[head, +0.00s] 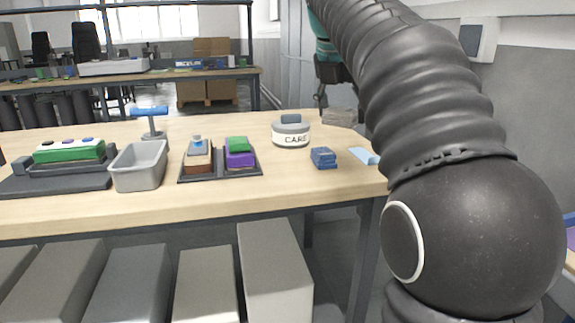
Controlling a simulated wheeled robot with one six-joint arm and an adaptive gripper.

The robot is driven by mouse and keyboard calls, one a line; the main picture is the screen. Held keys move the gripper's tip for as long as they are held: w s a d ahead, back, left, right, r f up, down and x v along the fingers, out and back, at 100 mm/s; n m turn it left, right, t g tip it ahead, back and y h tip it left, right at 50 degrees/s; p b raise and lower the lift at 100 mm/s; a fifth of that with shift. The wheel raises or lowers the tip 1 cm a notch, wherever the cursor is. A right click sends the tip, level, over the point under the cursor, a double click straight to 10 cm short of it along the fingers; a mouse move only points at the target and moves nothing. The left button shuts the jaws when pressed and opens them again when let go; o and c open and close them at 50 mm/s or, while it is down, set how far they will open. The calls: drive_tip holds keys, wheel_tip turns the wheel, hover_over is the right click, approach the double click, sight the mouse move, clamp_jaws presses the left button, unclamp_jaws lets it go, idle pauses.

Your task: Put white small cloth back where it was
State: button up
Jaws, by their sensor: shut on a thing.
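My gripper (325,92) is small and dark at the end of the teal wrist, above the far right part of the table. My own arm hides part of it. It is shut, with a pale greyish, cloth-like piece (341,117) right below its fingers. This looks like the white small cloth, though the contact is too small to see clearly. A light blue flat cloth (363,156) lies near the table's right edge. A dark blue folded cloth or sponge (323,158) lies to its left.
On the wooden table (225,212) stand a round tub marked CARE (291,134), a dark tray (251,174) with coloured blocks, a grey bin (138,178), a blue-topped stand (150,122) and a green-topped device (69,152). The front strip is clear. Grey bins (274,280) stand below.

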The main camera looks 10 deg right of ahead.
drive_tip(key=b, duration=0.1)
hover_over(291, 165)
drive_tip(key=s, duration=0.1)
drive_tip(key=f, duration=0.7)
drive_tip(key=shift+a, duration=0.4)
drive_tip(key=shift+f+b, duration=0.8)
drive_tip(key=shift+f, duration=1.2)
drive_tip(key=shift+f, duration=0.1)
drive_tip(key=o, duration=1.1)
